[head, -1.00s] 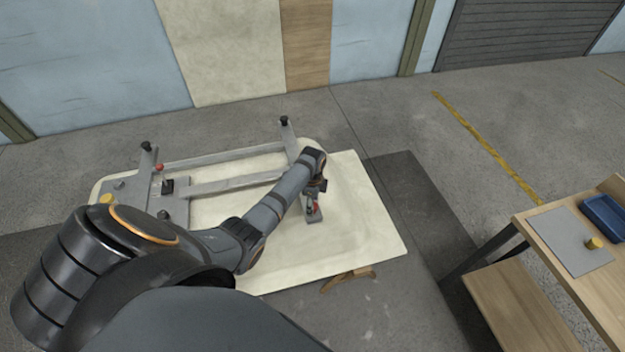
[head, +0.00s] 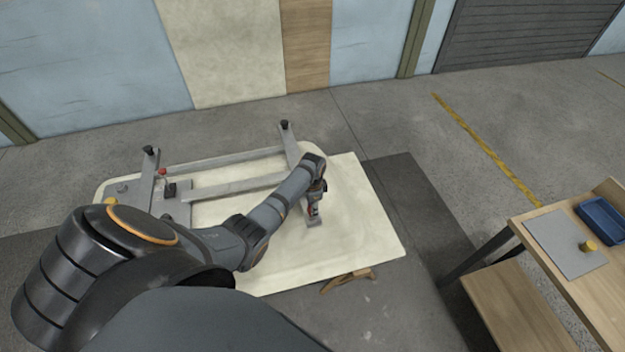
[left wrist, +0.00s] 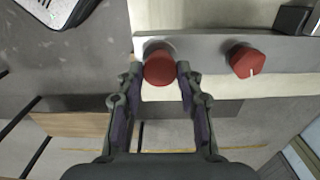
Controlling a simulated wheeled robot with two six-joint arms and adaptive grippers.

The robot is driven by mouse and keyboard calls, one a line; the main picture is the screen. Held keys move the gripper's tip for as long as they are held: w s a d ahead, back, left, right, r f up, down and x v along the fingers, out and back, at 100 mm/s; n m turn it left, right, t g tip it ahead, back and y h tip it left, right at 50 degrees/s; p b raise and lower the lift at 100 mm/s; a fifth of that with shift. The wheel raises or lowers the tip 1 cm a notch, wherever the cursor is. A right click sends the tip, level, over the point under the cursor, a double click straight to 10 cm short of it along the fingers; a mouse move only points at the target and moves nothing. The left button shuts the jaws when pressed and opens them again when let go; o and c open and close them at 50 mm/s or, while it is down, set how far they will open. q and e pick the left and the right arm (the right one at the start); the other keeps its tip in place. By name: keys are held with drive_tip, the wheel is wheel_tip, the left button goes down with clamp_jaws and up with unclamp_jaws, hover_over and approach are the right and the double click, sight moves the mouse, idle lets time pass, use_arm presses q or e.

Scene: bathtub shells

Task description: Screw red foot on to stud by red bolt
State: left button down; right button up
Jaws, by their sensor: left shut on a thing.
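In the left wrist view a round red foot (left wrist: 159,68) sits between the fingertips of my left gripper (left wrist: 159,80), which is shut on it. The foot is at the end of a grey bar (left wrist: 205,50), over a small round grey part; whether it is threaded on the stud cannot be told. A red bolt (left wrist: 247,61) with a hexagonal head and a white mark stands on the same bar to the right, apart from the gripper. In the head view my left gripper (head: 316,200) is at the near end of the bar (head: 313,221). My right gripper is not seen.
The bar belongs to a grey frame (head: 235,187) on an upturned cream shell (head: 350,230). Black feet (head: 284,125) stand at its far corners, and another red part (head: 162,171) is at left. A bench at right holds a blue bin (head: 603,218) and a yellow piece (head: 588,245).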

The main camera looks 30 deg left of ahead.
use_arm(q)
drive_tip(key=m, duration=0.7)
drive_tip(key=shift+m+p, duration=0.3)
drive_tip(key=shift+p, duration=0.1)
drive_tip(key=m, duration=0.5)
drive_tip(key=shift+m, duration=0.3)
drive_tip(key=c, duration=0.8)
unclamp_jaws()
drive_tip(key=shift+c, duration=0.8)
drive_tip(key=n, duration=1.3)
